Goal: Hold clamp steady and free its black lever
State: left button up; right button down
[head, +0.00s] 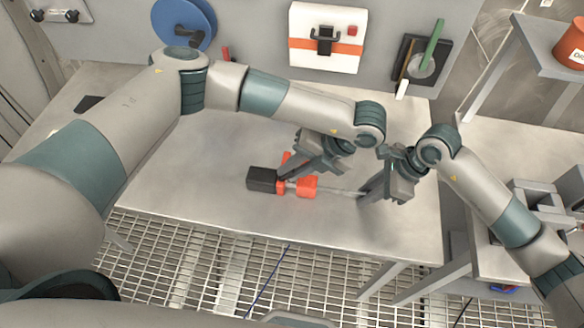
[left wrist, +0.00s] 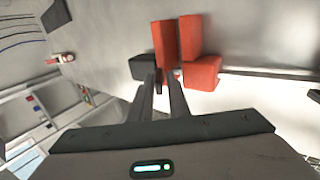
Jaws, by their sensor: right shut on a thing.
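The clamp lies on the steel table (head: 200,205). It has a black block (head: 262,180) at its left end, orange parts (head: 306,186) beside it and a thin grey bar running right. In the left wrist view the black block (left wrist: 143,68) and orange parts (left wrist: 203,72) lie just beyond the fingertips. My left gripper (head: 284,176) is at the clamp's head between the black and orange parts; its fingers stand apart, with a small dark part between the tips (left wrist: 161,76). I cannot tell whether this is the lever. My right gripper (head: 365,193) is shut on the bar's right end.
A white panel with an orange stripe (head: 306,60), a blue reel (head: 183,22) and a black holder with a green-handled tool (head: 430,48) are at the back wall. A shelf with a red-brown container (head: 572,42) stands right. The table's left and front are mostly clear.

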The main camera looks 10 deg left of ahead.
pick_arm(q)
jog(key=shift+r, duration=0.1)
notch_tip(320, 180, up, 10)
jog(key=shift+f, duration=0.1)
dwell(0.7)
pick_arm(e)
jog(key=c, duration=1.5)
grip_release()
jog(key=shift+r, duration=0.1)
jog(key=v, duration=1.1)
jog(key=shift+d+r, duration=0.25)
jog(key=shift+r, duration=0.1)
